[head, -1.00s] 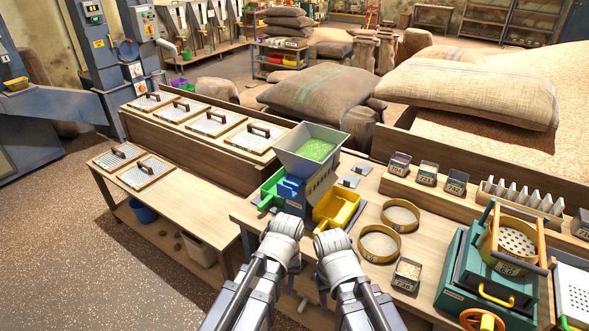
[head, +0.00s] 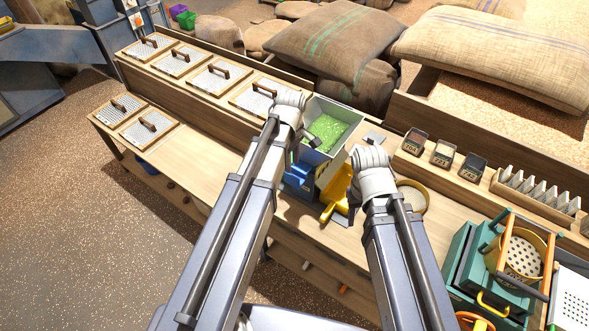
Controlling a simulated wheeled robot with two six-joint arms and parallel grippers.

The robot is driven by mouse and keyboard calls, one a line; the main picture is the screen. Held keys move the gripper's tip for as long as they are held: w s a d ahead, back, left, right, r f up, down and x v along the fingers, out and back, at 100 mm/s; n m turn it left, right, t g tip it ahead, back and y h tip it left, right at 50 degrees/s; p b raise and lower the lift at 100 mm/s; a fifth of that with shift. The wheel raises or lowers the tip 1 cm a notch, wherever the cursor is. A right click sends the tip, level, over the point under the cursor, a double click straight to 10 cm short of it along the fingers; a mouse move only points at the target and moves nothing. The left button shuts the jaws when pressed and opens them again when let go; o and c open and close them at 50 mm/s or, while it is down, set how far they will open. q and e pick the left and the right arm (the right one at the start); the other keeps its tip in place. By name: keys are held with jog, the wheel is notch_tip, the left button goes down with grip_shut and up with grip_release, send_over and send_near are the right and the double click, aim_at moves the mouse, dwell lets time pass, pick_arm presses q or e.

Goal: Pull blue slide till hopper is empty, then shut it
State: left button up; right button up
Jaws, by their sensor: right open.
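The blue slide (head: 298,176) shows low on the hopper's front left. The green bin left of the hopper is hidden behind my left arm.
A round sieve (head: 414,196), small sample boxes (head: 443,153) and a teal machine (head: 470,262) stand to the right. Lidded bins with handles (head: 209,78) line the left bench. Large sacks (head: 335,45) lie behind.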

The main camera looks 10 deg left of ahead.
aim_at(292, 177)
pick_arm(q)
jog(key=shift+s+f, duration=0.1)
jog(key=shift+f, duration=0.05)
notch_tip(292, 177, down, 8)
jog(key=b, duration=0.7)
jog(key=shift+r+b, duration=0.25)
jog(key=shift+b, duration=0.15)
jog(key=shift+c, duration=0.3)
grip_shut()
dwell(0.4)
